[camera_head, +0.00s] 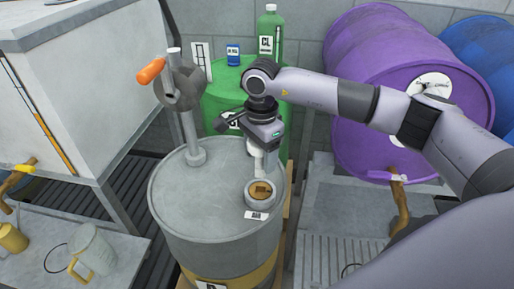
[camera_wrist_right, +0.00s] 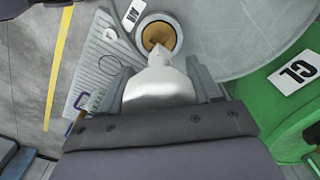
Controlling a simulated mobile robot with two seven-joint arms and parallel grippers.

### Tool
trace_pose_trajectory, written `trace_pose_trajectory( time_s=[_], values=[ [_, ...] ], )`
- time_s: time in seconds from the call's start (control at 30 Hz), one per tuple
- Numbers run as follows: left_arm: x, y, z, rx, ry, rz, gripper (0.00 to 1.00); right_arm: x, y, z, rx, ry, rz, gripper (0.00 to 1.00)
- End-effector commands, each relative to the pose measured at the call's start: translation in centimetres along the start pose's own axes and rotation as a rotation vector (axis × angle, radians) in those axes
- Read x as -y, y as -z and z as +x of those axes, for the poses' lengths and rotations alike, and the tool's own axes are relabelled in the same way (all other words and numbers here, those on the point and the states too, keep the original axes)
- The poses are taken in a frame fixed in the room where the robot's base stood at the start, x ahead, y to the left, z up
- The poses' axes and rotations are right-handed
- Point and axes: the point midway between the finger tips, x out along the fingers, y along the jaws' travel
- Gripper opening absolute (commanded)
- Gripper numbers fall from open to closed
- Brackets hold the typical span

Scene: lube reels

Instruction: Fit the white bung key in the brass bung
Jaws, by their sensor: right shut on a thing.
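The brass bung (camera_head: 261,189) sits in a raised ring on top of the grey drum (camera_head: 180,200), near its front right edge. It also shows in the right wrist view (camera_wrist_right: 158,36), with a dark recess in its middle. My right gripper (camera_head: 262,145) is above the bung and shut on the white bung key (camera_head: 258,163). The key points down toward the bung. My left gripper is not in view.
A hand pump with an orange handle (camera_head: 151,71) stands on the drum, left of the bung. A green drum (camera_head: 222,85) with a green bottle (camera_head: 269,32) stands behind. A purple drum (camera_head: 400,80) lies at right. A jug (camera_head: 94,250) stands at lower left.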

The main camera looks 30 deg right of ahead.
Motion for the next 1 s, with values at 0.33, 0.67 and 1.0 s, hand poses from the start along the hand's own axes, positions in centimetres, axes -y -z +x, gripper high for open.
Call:
trace_pose_trajectory(
  time_s=[0.33,0.67,1.0],
  values=[
    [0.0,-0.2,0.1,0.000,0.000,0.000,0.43,0.0,0.0,0.0,0.000,0.001,0.005,0.30],
    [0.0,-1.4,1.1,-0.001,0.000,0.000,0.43,0.0,0.0,1.9,-0.001,-0.001,0.007,0.30],
    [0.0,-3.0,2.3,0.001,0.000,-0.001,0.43,0.0,0.0,4.4,0.000,0.000,0.006,0.30]
  ],
)
